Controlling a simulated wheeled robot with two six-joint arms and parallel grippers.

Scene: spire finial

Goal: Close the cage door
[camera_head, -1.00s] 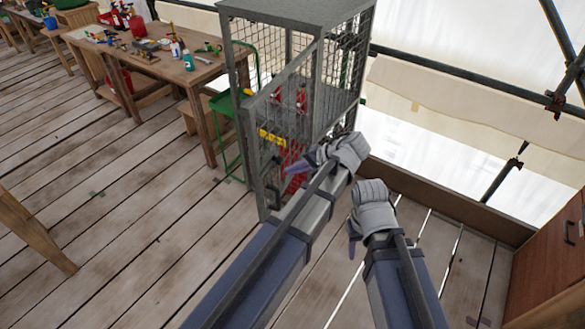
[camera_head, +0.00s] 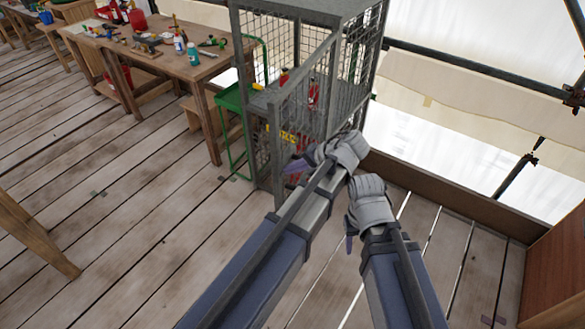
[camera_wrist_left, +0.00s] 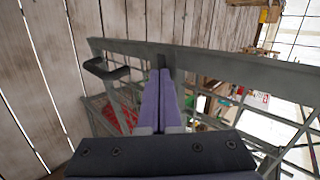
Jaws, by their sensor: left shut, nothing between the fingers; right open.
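The grey metal mesh cage (camera_head: 310,12) stands at the upper middle of the head view. Its framed mesh door (camera_head: 303,82) stands ajar, its free edge toward me. My left gripper (camera_head: 297,167) is shut and empty, in front of the lower part of the door. In the left wrist view, its purple fingers (camera_wrist_left: 160,78) reach the door's frame bar (camera_wrist_left: 225,62); I cannot tell if they touch it. The dark door handle (camera_wrist_left: 105,71) is left of the fingers there. My right gripper (camera_head: 348,243) is open and empty, lower right of the left one, clear of the door.
Red cylinders (camera_head: 313,92) and a yellow item (camera_head: 284,136) show inside the cage. A green stand (camera_head: 231,98) is beside its left side. A wooden workbench (camera_head: 200,72) with tools is at upper left. A low wooden edge (camera_head: 450,200) runs along the right.

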